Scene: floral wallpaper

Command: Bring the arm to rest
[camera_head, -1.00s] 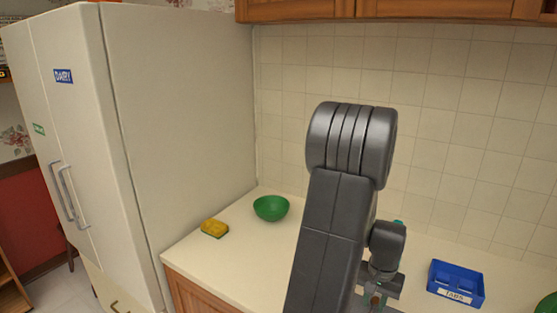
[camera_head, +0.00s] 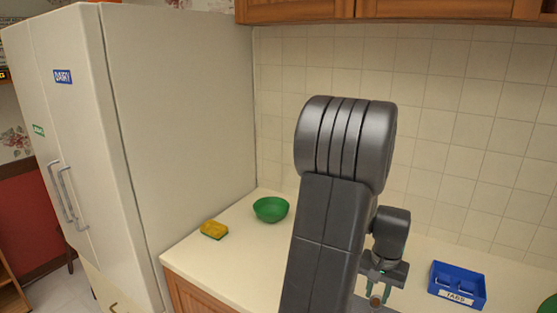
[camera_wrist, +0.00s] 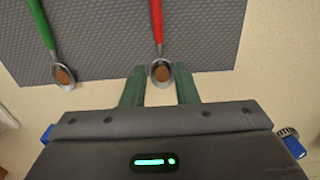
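My gripper (camera_head: 379,296) is at the lower right of the head view, over the counter (camera_head: 235,262). In the wrist view my gripper (camera_wrist: 160,80) has its two green fingers apart. The bowl of a red-handled spoon (camera_wrist: 158,35) shows between the fingertips, with a gap on either side. The spoon lies on a grey textured mat (camera_wrist: 100,40). My dark arm stands upright in the middle of the head view and hides part of the counter.
A green-handled spoon (camera_wrist: 42,25) lies left on the mat. A green bowl (camera_head: 271,209) and a yellow sponge (camera_head: 214,230) are at the counter's left. A blue bin (camera_head: 457,285) is right of my gripper. A fridge (camera_head: 180,120) stands left; wooden cabinets (camera_head: 430,8) hang above.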

